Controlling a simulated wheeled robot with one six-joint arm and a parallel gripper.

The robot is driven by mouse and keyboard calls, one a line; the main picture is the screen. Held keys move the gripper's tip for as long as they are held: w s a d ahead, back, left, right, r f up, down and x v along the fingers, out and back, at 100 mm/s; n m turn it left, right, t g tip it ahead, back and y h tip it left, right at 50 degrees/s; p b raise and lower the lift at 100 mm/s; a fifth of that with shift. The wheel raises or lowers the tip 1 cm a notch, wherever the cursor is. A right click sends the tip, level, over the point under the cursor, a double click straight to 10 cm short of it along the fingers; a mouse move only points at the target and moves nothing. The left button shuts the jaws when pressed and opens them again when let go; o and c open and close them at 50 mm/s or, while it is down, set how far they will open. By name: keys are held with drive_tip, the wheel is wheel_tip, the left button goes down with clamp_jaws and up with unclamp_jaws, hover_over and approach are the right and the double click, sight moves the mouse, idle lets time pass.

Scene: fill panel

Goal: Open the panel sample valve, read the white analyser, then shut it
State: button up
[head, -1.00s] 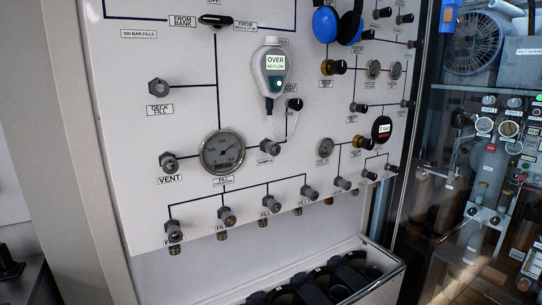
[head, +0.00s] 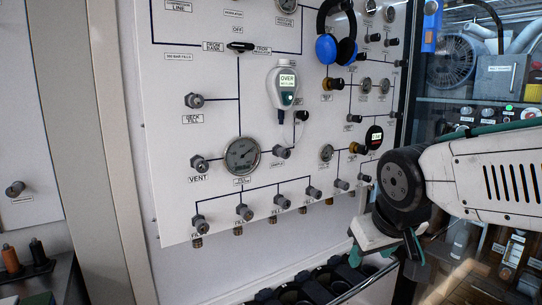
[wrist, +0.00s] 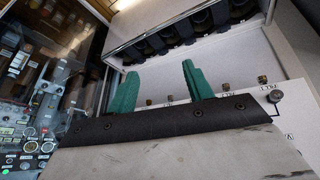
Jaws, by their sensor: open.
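The white analyser (head: 284,88) hangs on the upper middle of the panel in the head view. Its green screen reads OVER, with a smaller line too blurred to read now. The panel sample valve (head: 282,153), a grey knob above a SAMPLE label, sits below it, right of the large round gauge (head: 242,156). I cannot tell its setting. My gripper (head: 386,251) is at the panel's lower right, well away from the valve. In the wrist view its green fingers (wrist: 158,84) are apart with nothing between them.
Several fill valves (head: 245,212) line the panel's lower edge. A bin of dark cylinders (head: 312,285) stands below. Blue headphones (head: 336,38) hang at the top. A glass-fronted cabinet (head: 474,73) is at the right, behind my arm. The space before the panel's left half is clear.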

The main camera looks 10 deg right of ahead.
drive_tip(key=w+d+r+n+t, duration=0.1)
drive_tip(key=w+r+t, duration=0.15)
drive_tip(key=w, duration=0.65)
drive_tip(key=w+r+n+t, duration=0.15)
drive_tip(key=w+t, duration=0.25)
drive_tip(key=w, duration=0.4)
drive_tip(key=n+t+y, duration=0.4)
drive_tip(key=t+y, duration=0.2)
approach(286, 154)
drive_tip(key=w, duration=0.3)
drive_tip(key=shift+m, duration=0.25)
drive_tip(key=x, duration=0.7)
drive_tip(key=shift+w+a+r, duration=0.1)
drive_tip(key=shift+a, duration=0.35)
drive_tip(key=shift+c, duration=0.3)
drive_tip(key=c, duration=0.9)
